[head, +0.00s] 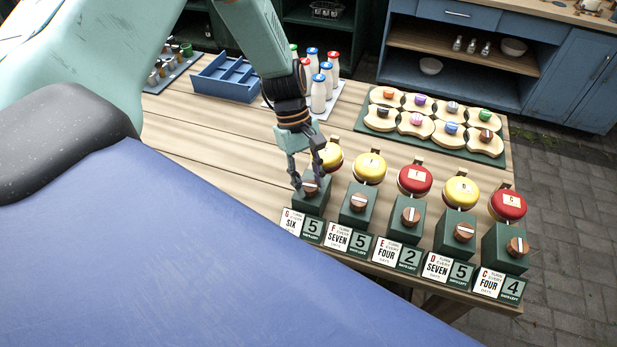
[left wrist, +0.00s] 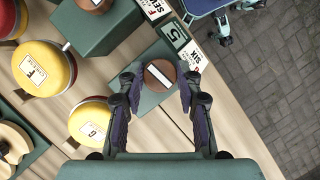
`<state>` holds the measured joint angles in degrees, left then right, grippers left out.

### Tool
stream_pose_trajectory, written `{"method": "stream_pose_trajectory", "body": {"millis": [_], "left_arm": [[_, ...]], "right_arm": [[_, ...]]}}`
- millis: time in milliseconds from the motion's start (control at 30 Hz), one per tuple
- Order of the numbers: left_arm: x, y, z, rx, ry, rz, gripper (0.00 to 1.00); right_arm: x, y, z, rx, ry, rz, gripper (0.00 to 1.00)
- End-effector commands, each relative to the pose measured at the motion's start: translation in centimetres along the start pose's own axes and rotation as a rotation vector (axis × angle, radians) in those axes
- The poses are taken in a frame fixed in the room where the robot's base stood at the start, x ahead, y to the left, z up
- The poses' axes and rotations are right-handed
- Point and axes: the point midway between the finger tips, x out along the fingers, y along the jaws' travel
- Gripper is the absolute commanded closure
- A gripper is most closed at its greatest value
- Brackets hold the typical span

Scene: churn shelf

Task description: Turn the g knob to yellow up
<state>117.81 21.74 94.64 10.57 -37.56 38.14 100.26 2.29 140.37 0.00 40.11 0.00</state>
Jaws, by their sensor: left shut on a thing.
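The g knob (head: 311,187) is a round brown wooden knob with a white bar, on a green block at the left end of the row. It also shows in the left wrist view (left wrist: 160,76) between the fingers. My left gripper (head: 306,178) reaches down over this block and is shut on the g knob, one finger at each side. The G disc (head: 332,157) behind it is partly hidden by the gripper in the head view. In the left wrist view the G disc (left wrist: 92,120) shows a yellow face with a small label. My right gripper is not in view.
Beside it stand similar blocks with knobs, such as the F knob (head: 358,202), E knob (head: 410,216), D knob (head: 464,232) and C knob (head: 517,246). Milk bottles (head: 318,95), a blue crate (head: 226,80) and a green board of wooden pieces (head: 372,140) stand farther back.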

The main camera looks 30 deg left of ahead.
Motion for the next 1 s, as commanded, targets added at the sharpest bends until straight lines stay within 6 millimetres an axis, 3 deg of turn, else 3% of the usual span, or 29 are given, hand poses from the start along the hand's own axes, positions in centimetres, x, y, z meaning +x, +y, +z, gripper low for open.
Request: {"method": "stream_pose_trajectory", "body": {"millis": [333,867,900,1000], "left_arm": [[-0.18,0.28,-0.17,0.114,0.006,-0.041,0.97],[-0.23,0.35,-0.19,0.13,0.007,-0.046,0.97],[-0.24,0.36,-0.19,0.13,0.008,-0.046,0.62],[-0.21,0.32,-0.15,0.129,0.006,-0.047,0.53]], "right_arm": [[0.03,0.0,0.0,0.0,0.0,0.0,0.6],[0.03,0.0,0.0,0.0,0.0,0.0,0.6],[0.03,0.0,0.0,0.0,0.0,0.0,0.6],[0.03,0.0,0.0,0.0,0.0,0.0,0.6]]}}
